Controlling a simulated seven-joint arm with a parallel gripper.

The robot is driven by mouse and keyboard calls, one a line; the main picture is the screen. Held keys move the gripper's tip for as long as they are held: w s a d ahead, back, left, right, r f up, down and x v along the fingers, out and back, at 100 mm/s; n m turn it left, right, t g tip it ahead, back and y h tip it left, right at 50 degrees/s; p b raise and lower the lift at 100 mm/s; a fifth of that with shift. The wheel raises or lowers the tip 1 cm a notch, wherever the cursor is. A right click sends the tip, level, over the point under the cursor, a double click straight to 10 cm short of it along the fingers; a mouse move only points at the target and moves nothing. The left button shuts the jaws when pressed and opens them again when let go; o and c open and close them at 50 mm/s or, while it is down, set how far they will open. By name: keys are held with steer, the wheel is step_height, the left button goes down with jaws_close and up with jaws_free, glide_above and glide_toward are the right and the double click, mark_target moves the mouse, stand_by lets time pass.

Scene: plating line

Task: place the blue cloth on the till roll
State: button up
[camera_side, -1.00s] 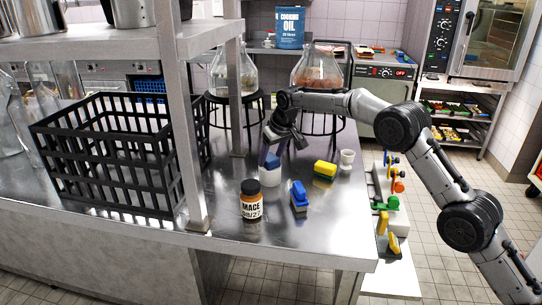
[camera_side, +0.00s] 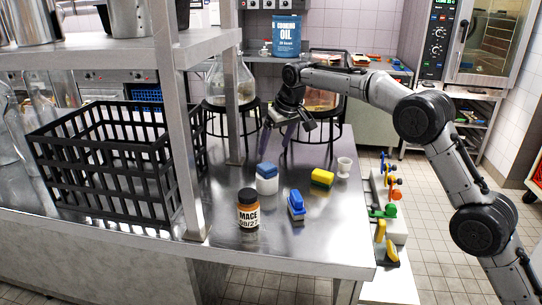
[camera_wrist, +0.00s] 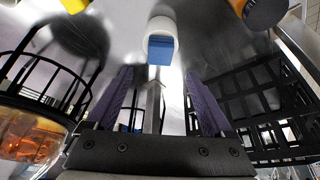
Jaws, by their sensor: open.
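The till roll (camera_side: 267,186) is a white cylinder standing upright on the steel counter. The blue cloth (camera_side: 266,170) lies on top of it, as a small folded block. In the wrist view the cloth (camera_wrist: 160,51) rests on the roll (camera_wrist: 160,26), ahead of my fingertips. My gripper (camera_side: 281,138) is open and empty, above and behind the roll in the side view and apart from the cloth. Its two purple-grey fingers (camera_wrist: 158,74) are spread in the wrist view, with nothing between them.
A black crate (camera_side: 105,165) and a shelf post (camera_side: 182,150) are left. Glass flasks on black stands (camera_side: 232,105) stand behind.

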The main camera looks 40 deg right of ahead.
steer(key=shift+v, duration=1.45)
steer(key=shift+r, duration=0.1)
steer(key=s+d+r, duration=0.1)
steer(key=s+r, duration=0.3)
steer(key=s, duration=0.7)
steer(key=s+d+r, duration=0.1)
steer(key=s+r, duration=0.4)
steer(key=s, duration=0.7)
steer(key=s+f, duration=0.5)
steer(key=s, duration=0.7)
steer(key=s+f+t, duration=0.1)
steer(key=s+f, duration=0.5)
steer(key=s, duration=0.6)
steer(key=shift+d, duration=0.4)
